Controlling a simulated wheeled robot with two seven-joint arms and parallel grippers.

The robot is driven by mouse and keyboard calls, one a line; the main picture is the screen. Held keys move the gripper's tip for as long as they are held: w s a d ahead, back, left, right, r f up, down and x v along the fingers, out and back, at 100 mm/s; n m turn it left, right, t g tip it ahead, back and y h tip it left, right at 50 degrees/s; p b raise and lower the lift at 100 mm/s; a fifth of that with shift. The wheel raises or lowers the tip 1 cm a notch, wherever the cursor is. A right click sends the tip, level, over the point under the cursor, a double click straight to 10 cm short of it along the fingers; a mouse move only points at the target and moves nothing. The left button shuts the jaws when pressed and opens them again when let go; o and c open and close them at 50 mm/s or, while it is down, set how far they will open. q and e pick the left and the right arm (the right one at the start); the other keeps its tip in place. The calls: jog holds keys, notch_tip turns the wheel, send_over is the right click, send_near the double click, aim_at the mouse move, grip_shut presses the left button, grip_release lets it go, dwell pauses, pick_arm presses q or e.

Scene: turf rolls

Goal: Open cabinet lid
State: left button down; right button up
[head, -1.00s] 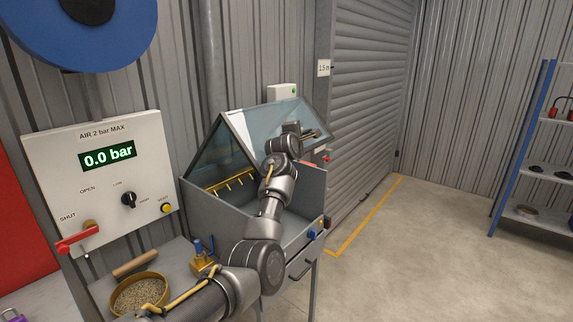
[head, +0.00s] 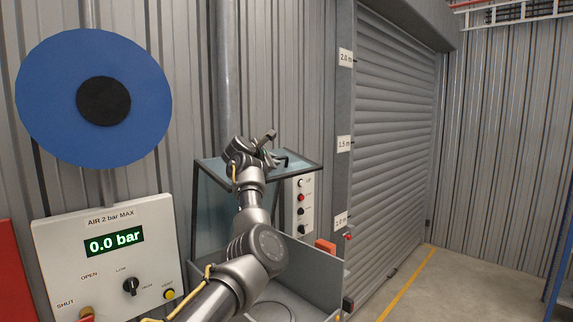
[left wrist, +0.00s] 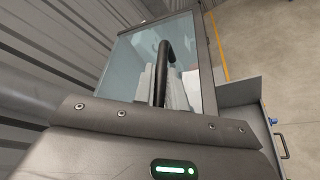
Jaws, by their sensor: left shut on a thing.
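The cabinet lid (head: 209,210) is a dark-framed glass panel, standing raised above the grey cabinet (head: 328,273) in the head view. My left gripper (head: 270,151) is at the top edge of the lid and is shut on its black handle. The lid's glass also shows in the left wrist view (left wrist: 135,75), with the curved handle (left wrist: 163,70) running down toward the gripper body. My left arm covers part of the lid and cabinet. My right gripper is not in view.
A pressure panel (head: 62,262) reading 0.0 bar stands to the left, below a blue disc (head: 145,105) on the wall. A control box (head: 301,207) with several buttons is behind the cabinet. A grey roller door (head: 390,150) is to the right, with clear floor (head: 445,285) beyond a yellow line.

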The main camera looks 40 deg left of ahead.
pick_arm(q)
jog(key=shift+a+f, duration=0.1)
jog(key=shift+f, duration=0.05)
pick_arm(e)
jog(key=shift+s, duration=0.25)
pick_arm(q)
jog(key=c, duration=1.5)
grip_release()
jog(key=shift+a, duration=0.1)
jog(key=shift+o, duration=0.2)
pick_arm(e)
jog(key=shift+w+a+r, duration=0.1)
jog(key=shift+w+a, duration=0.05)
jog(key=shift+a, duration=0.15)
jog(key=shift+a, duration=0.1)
